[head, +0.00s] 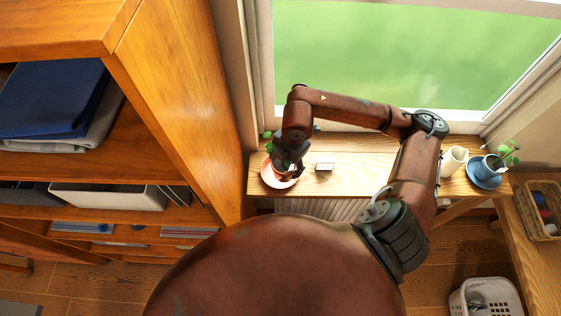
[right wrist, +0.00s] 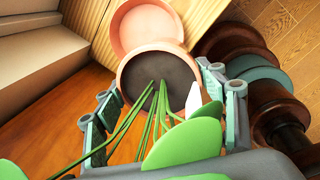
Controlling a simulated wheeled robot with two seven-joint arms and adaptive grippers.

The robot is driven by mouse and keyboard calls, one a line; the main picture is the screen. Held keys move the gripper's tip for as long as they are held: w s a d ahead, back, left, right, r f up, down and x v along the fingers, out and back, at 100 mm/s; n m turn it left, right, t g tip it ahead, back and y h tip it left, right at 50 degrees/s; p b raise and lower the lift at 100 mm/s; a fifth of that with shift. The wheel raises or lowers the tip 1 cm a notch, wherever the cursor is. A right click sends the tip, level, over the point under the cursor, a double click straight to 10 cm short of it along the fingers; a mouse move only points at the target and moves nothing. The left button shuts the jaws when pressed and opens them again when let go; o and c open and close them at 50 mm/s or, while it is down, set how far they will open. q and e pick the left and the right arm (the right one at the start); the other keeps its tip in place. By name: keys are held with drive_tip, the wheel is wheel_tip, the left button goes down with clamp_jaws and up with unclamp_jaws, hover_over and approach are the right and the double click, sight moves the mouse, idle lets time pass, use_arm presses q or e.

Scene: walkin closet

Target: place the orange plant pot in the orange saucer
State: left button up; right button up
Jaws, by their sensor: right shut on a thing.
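The orange plant pot (right wrist: 127,82), with dark soil and green stems and leaves, sits between the fingers of my right gripper (right wrist: 162,88). The gripper is shut on it. In the head view my right gripper (head: 288,163) is at the left end of the wooden sill, and it partly hides the pot. The pale orange saucer (head: 267,178) lies on the sill there, partly covered by pot and gripper. In the right wrist view the saucer (right wrist: 146,26) shows beyond the pot rim, offset from it and overlapped. Whether the pot touches the saucer, I cannot tell. My left gripper is not in view.
A small white card-like object (head: 324,166) lies just right of the gripper. A white jug (head: 453,161) and a blue pot in a blue saucer (head: 487,180) stand at the sill's right end. A wooden shelf unit (head: 180,95) stands close on the left, and the window is behind.

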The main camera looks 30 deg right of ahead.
drive_tip(key=w+f, duration=0.1)
drive_tip(key=f, duration=0.2)
drive_tip(key=w+d+f+p, duration=0.1)
drive_tip(key=w+f, duration=0.1)
drive_tip(key=f, duration=0.1)
drive_tip(key=w+f+p, duration=0.1)
drive_tip(key=w+f, duration=0.1)
drive_tip(key=f, duration=0.1)
drive_tip(key=shift+w+d, duration=0.15)
drive_tip(key=shift+d, duration=0.1)
drive_tip(key=shift+f, duration=0.1)
drive_tip(key=shift+f, duration=0.15)
drive_tip(key=o, duration=1.7)
drive_tip(key=shift+c, duration=0.2)
